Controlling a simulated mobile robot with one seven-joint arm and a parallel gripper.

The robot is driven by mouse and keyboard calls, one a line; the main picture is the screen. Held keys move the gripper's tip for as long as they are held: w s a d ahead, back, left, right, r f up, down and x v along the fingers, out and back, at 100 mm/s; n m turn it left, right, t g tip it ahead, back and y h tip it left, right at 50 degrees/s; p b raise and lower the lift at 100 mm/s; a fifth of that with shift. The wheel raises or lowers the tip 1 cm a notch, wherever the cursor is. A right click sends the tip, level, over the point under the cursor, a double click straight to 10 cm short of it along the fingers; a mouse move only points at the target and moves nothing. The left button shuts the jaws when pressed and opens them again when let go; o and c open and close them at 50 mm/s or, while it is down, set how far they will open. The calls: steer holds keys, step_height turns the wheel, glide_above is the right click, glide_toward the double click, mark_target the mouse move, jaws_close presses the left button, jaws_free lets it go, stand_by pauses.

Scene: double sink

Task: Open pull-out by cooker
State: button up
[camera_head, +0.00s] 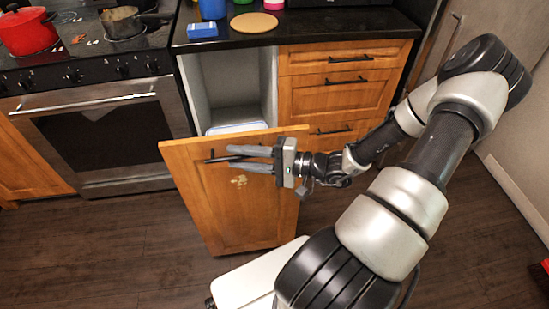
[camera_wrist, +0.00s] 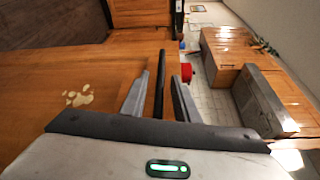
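The pull-out beside the cooker has a wooden front panel (camera_head: 235,205) that stands well out from the counter, with an open pale cavity (camera_head: 232,85) behind it. Its dark bar handle (camera_head: 215,160) is near the panel's top edge. My gripper (camera_head: 252,159) is at the handle, its fingers pointing left along the panel. In the wrist view the dark handle (camera_wrist: 158,85) runs between the two fingers of my gripper (camera_wrist: 159,98). The fingers are apart, with visible gaps on both sides of the bar. Part of the handle is hidden by the fingers in the head view.
The cooker (camera_head: 95,120) with a red pot (camera_head: 27,33) and a grey pan (camera_head: 122,22) stands to the left. Closed wooden drawers (camera_head: 345,95) are right of the cavity. Dark wood floor (camera_head: 120,240) is clear in front of the cooker.

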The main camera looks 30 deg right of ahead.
steer(key=p+v, duration=0.1)
steer(key=v, duration=1.6)
steer(key=shift+p, duration=0.35)
steer(key=shift+s+d+r, duration=0.1)
